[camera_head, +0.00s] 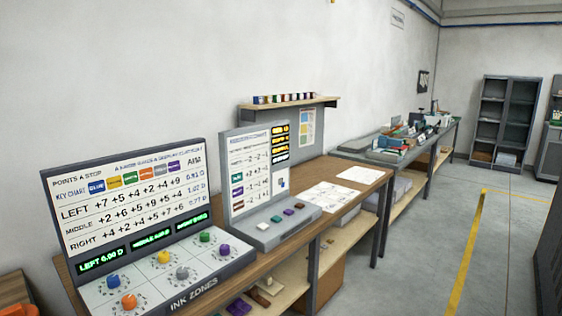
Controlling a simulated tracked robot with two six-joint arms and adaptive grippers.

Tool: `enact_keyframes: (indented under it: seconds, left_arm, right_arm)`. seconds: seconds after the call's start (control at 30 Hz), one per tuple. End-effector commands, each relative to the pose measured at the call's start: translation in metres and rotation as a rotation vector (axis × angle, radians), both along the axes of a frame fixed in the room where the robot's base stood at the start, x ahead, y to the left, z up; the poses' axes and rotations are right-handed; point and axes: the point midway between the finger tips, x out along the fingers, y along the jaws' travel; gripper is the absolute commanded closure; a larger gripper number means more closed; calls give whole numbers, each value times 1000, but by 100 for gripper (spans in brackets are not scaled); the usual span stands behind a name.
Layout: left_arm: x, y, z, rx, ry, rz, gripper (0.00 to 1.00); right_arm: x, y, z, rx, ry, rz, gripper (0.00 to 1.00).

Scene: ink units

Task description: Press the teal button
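The teal button (276,218) is a small block on the sloped grey base of the second ink unit (256,180), right of the larger unit. In its row, a white button (263,226) is nearer, and a brown button (288,211) and a purple button (299,205) are farther off. The unit's upright panel carries colour swatches, figures and small lit amber displays too small to read. Neither of my grippers is in view, and nothing covers the teal button.
The larger ink unit (140,215) stands in front, with several coloured knobs and green displays. Paper sheets (328,196) lie on the wooden bench (352,207) beyond the buttons. A wall shelf (290,104) holds small jars. The floor to the right (420,270) is clear.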

Motion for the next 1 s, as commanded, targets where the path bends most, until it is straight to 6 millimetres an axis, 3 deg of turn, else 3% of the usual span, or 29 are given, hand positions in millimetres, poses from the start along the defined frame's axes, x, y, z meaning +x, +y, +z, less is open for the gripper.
enact_keyframes:
  seconds: [0.07,0.3,1.0]
  left_arm:
    - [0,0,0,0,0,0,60]
    - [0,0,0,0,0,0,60]
    - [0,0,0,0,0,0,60]
  right_arm:
    - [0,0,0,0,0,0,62]
    - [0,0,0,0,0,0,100]
    - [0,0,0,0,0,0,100]
